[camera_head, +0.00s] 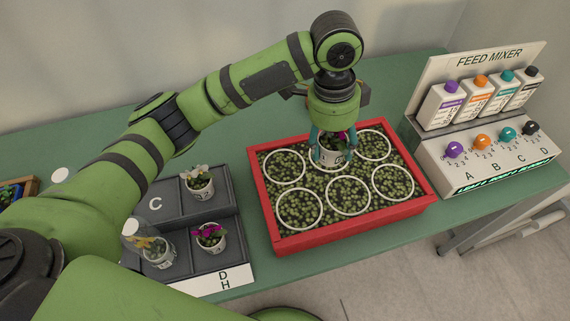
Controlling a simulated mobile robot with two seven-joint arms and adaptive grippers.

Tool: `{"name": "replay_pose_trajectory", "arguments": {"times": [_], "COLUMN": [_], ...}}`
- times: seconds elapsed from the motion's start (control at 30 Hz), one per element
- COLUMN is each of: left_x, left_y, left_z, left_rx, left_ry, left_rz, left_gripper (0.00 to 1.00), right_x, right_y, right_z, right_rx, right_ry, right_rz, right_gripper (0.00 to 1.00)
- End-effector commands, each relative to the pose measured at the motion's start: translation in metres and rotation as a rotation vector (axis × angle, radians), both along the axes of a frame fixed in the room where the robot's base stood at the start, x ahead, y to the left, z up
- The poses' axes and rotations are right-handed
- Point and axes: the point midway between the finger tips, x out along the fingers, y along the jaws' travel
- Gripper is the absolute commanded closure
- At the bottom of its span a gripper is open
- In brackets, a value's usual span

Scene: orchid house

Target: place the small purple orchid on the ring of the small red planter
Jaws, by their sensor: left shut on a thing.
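The red planter (350,235) stands on the green table, filled with low green plants and several white rings. My left gripper (329,150) is over its back middle ring (347,163), fingers pointing down. It is shut on a white pot (325,157) with a purple orchid (336,139). The pot looks upright and lies within the ring's outline; I cannot tell whether it touches the planter. The fingers hide part of the flower and pot. My right gripper is not in view.
A dark divided tray (160,204) left of the planter holds a white-flowered pot (199,185), another purple-flowered pot (210,237) and a yellowish plant under a clear cover (158,248). A feed mixer (470,170) with bottles and knobs stands at the right. The other rings are empty.

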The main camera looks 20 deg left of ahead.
Motion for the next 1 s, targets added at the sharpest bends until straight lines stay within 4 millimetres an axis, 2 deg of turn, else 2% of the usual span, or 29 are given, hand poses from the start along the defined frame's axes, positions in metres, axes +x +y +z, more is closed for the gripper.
{"name": "replay_pose_trajectory", "arguments": {"times": [0.07,0.17,0.53,0.7,0.87,1.0], "left_x": [0.001,0.003,0.018,0.023,0.024,0.024], "left_y": [-0.007,-0.002,0.076,0.099,0.105,0.105], "left_z": [0.001,-0.002,-0.048,-0.064,-0.073,-0.093], "left_rx": [-0.003,-0.002,0.001,-0.002,-0.003,-0.002], "left_ry": [0.001,0.003,0.004,0.002,0.004,0.005], "left_rz": [-0.06,-0.094,-0.093,-0.097,-0.099,-0.098], "left_gripper": [0.81,0.81,0.81,0.81,0.81,0.81], "right_x": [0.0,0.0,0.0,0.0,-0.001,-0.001], "right_y": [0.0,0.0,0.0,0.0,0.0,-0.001], "right_z": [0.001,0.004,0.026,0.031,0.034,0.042], "right_rx": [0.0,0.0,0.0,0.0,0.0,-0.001], "right_ry": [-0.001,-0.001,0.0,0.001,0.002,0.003], "right_rz": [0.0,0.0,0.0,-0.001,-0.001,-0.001], "right_gripper": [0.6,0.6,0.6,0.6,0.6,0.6]}}
